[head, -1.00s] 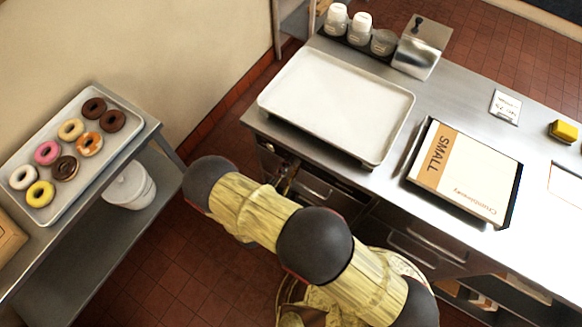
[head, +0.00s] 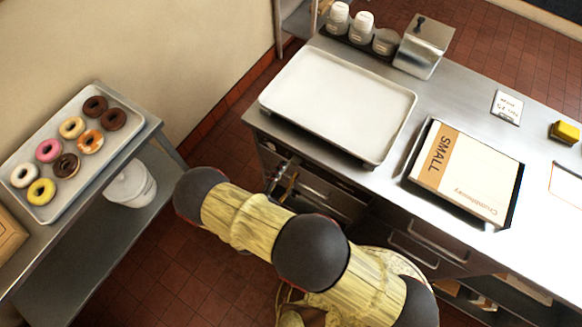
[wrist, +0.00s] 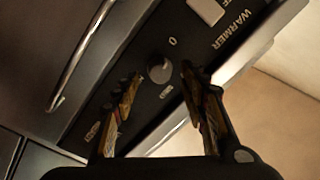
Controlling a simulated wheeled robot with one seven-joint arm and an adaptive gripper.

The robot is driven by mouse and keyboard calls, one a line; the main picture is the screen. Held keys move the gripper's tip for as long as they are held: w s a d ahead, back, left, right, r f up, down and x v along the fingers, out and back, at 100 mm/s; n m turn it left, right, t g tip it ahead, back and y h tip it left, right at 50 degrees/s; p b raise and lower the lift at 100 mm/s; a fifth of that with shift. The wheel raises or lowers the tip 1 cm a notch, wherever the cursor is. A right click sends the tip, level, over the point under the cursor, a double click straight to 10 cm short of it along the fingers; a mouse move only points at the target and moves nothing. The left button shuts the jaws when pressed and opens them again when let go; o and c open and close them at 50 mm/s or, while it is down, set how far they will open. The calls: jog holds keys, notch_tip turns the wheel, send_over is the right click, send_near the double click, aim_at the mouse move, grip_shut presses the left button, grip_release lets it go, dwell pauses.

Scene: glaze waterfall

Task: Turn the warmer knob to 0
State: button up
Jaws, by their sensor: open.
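In the wrist view the round dark warmer knob (wrist: 159,69) sits on a black control panel (wrist: 125,62). A white "0" (wrist: 172,42) is printed just above it, and the word "WARMER" (wrist: 231,30) is at upper right. My gripper (wrist: 161,74) is open, with one finger on each side of the knob in the picture. I cannot tell whether the fingers touch it or how far in front of it they are. I cannot make out which mark the knob points at. In the head view my gripper (head: 284,180) is by the counter's front, and the knob cannot be made out.
A pale switch (wrist: 206,10) and a metal handle (wrist: 82,58) flank the panel. The counter (head: 462,92) holds an empty white tray (head: 335,100) and a "SMALL" box (head: 465,175). A donut tray (head: 92,165) stands on the left shelf. Floor lies between.

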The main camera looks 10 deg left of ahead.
jog(key=v, duration=0.4)
jog(key=shift+s+a+f, duration=0.1)
jog(key=shift+s+a, duration=0.05)
jog(key=shift+s, duration=0.1)
dwell(0.4)
